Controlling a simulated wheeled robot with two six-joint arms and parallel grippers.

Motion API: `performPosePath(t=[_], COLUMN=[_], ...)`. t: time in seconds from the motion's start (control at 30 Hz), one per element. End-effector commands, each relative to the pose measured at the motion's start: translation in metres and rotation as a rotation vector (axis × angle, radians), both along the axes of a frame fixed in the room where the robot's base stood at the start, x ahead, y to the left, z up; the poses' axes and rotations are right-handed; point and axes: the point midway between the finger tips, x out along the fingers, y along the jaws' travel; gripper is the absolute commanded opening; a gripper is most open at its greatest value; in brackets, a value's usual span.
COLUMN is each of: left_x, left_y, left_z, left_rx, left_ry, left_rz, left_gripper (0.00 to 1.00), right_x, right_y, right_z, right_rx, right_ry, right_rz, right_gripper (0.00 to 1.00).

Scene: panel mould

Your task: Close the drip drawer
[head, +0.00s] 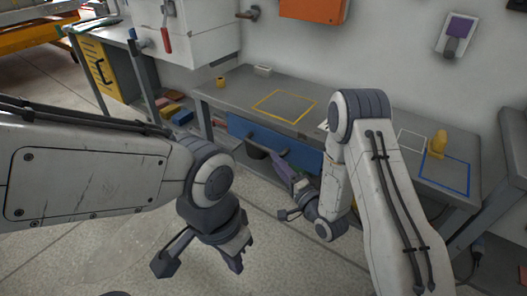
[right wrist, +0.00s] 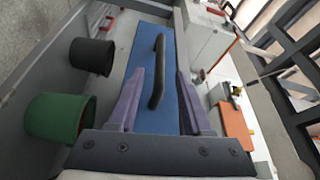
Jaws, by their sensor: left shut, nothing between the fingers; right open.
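The drip drawer (head: 240,128) has a blue front under the grey workbench, with a dark bar handle (head: 281,140). How far the drawer stands out is hard to tell. My right gripper (head: 284,167) is in front of it, and my right arm hides the drawer's right end. In the right wrist view, the open purple fingers (right wrist: 158,78) point at the blue front (right wrist: 140,62). The dark handle (right wrist: 156,85) shows between them; contact is not clear. My left gripper (head: 237,264) is shut and empty, low over the floor and apart from the drawer.
The workbench top (head: 235,85) carries a yellow outlined square, a yellow object (head: 438,143) and a blue outlined square. A black bucket (right wrist: 91,56) and a green bucket (right wrist: 58,117) stand by the drawer. The floor in front (head: 290,265) is clear.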

Motion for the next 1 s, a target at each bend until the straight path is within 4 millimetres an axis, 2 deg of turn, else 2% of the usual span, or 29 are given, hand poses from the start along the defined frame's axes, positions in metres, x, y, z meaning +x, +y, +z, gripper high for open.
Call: performPosePath(t=[0.2,0.4,0.57,0.8,0.83,0.93,0.97,1.0], left_x=[0.0,0.0,0.0,0.0,0.0,0.0,0.0,0.0], left_y=[0.0,0.0,0.0,0.0,0.0,0.0,0.0,0.0], left_z=[-0.006,-0.009,-0.01,-0.009,-0.009,-0.009,-0.009,-0.009], left_rx=[0.0,0.0,0.0,0.0,0.0,0.0,0.0,0.0], left_ry=[0.0,0.0,0.0,0.0,0.0,0.0,0.0,0.0], left_rz=[0.0,0.0,0.0,0.0,0.0,0.0,0.0,0.0], left_gripper=[0.0,0.0,0.0,0.0,0.0,0.0,0.0,0.0], right_x=[0.036,0.06,0.067,0.068,0.068,0.068,0.068,0.068], right_y=[0.024,0.038,0.043,0.043,0.043,0.043,0.043,0.043], right_z=[0.003,0.005,0.006,0.006,0.006,0.006,0.006,0.006], right_rx=[-0.001,-0.003,-0.002,-0.003,-0.003,-0.003,-0.003,-0.003], right_ry=[-0.005,-0.004,-0.001,0.001,0.001,0.001,0.001,0.001], right_rz=[0.003,0.001,0.001,0.0,0.0,0.0,0.0,0.0], right_gripper=[0.5,0.5,0.5,0.5,0.46,0.08,0.0,0.0])
